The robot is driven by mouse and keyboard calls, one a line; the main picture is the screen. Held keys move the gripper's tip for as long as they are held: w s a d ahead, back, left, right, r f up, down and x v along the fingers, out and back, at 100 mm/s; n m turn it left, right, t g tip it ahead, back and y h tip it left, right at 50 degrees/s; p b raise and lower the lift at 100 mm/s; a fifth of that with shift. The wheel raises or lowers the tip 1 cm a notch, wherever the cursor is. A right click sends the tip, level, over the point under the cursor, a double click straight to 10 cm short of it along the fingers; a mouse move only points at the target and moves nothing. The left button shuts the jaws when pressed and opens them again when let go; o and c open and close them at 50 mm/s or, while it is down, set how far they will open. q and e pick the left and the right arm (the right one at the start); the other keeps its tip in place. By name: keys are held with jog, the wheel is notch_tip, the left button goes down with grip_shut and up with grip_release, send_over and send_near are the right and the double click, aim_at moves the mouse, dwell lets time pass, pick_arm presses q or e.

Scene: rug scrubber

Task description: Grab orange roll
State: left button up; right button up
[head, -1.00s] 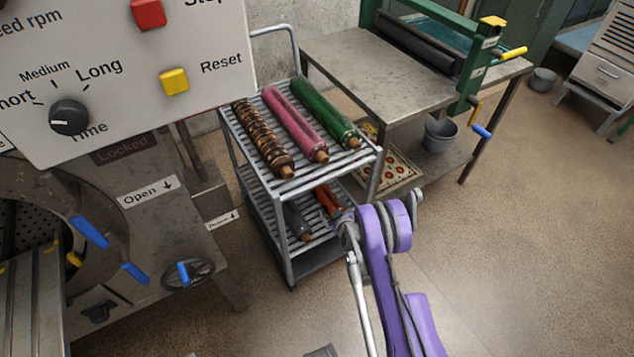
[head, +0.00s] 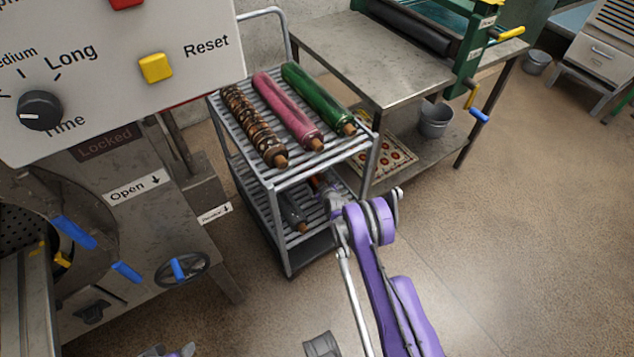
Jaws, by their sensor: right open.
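The orange roll (head: 315,184) lies on the lower shelf of the metal cart (head: 272,240). Only a small orange piece of it shows; my right gripper and wrist hide the rest. My right gripper (head: 325,192) is at the front right of the lower shelf, over or beside the orange roll. It is open, but its fingertips are mostly hidden, and I cannot tell whether they touch the roll. My left gripper is not clearly in view.
A dark grey roll (head: 293,214) lies left of the orange one. A brown patterned roll (head: 252,125), a pink roll (head: 288,110) and a green roll (head: 318,98) lie on the top shelf above. The cart's posts stand close to my right arm. Open floor lies to the right.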

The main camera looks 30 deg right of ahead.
jog(key=shift+w+f, duration=0.15)
jog(key=shift+w, duration=0.15)
grip_shut()
dwell(0.3)
